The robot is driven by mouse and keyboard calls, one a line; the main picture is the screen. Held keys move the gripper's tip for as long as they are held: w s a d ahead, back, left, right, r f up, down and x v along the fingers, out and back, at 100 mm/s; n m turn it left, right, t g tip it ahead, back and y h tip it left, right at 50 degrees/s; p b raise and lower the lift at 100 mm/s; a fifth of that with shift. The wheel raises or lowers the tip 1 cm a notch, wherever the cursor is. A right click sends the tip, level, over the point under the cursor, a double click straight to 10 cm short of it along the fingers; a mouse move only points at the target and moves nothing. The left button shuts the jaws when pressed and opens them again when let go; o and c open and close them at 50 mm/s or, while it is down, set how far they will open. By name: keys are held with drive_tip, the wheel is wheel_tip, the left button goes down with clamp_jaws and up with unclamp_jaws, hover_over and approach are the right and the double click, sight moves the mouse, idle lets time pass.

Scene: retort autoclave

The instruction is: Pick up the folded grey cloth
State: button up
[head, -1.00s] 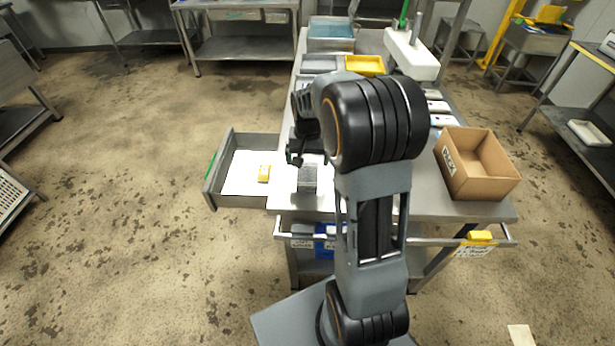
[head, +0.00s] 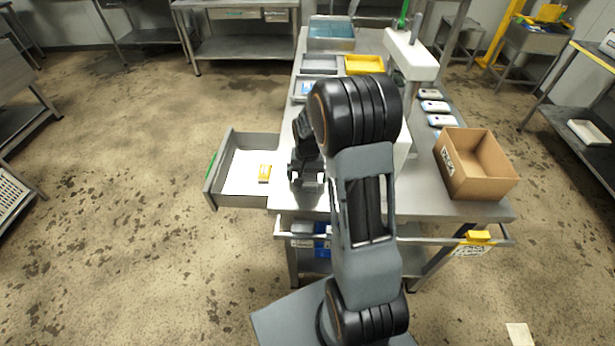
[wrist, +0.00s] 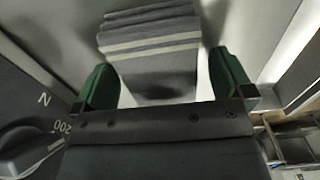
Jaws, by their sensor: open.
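The folded grey cloth (wrist: 152,48) shows in the wrist view as a stack of folded layers with lighter bands. My gripper (wrist: 164,82) is open, with one green-padded finger at each side of the cloth's near end. A gap shows between each finger and the cloth, and nothing is held. In the head view my gripper (head: 307,178) is over the near left part of the bench top and hides most or all of the cloth.
An open cardboard box (head: 472,188) stands at the bench's right. Grey (head: 320,64) and yellow (head: 364,65) trays lie farther back. A dark panel with a knob (wrist: 30,148) is close at the wrist view's left.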

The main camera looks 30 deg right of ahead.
drive_tip(key=shift+c, duration=0.5)
drive_tip(key=c, duration=1)
